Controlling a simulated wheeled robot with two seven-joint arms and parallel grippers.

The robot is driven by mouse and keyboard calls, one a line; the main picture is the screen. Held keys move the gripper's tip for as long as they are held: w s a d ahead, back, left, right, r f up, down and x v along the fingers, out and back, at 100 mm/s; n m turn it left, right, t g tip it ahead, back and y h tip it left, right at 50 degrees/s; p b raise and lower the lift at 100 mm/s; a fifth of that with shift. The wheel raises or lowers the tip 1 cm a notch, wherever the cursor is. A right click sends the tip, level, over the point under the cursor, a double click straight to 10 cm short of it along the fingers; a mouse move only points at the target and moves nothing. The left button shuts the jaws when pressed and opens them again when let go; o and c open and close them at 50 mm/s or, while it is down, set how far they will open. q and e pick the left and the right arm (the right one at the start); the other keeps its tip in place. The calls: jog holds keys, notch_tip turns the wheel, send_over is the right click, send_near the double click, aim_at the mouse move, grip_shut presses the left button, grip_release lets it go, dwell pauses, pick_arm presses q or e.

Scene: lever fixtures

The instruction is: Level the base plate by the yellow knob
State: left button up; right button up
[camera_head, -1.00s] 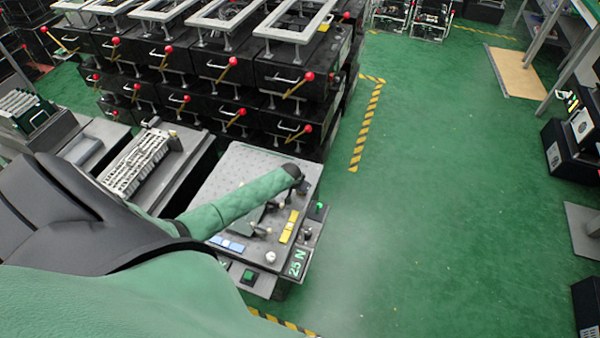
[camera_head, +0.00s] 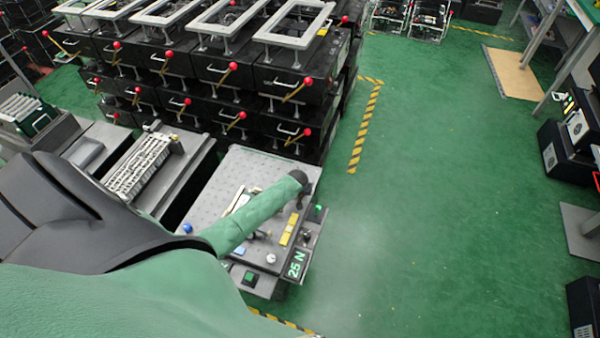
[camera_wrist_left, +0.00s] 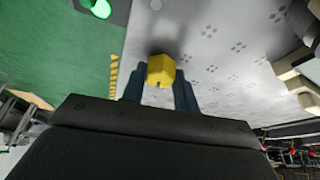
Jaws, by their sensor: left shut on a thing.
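The yellow knob (camera_wrist_left: 161,71) is a small faceted piece in the left wrist view, between the two dark fingers of my left gripper (camera_wrist_left: 158,85). The gripper is shut on it. The grey base plate (camera_wrist_left: 225,45), dotted with small holes, spreads behind the knob. In the head view the base plate (camera_head: 250,168) lies on a bench fixture, with my left arm across it. That arm hides the knob and the fingers there. I cannot tell the plate's tilt. My right gripper is not in view.
A "25 N" display (camera_head: 296,264) and a green button (camera_head: 249,277) sit at the fixture's front. A blue ball (camera_head: 187,228) is at its left edge. Stacked black boxes with red-tipped levers (camera_head: 300,85) stand behind. Green floor (camera_head: 430,200) is open to the right.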

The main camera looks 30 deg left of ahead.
pick_arm(q)
jog(key=shift+w+r, duration=0.1)
jog(key=o, duration=1)
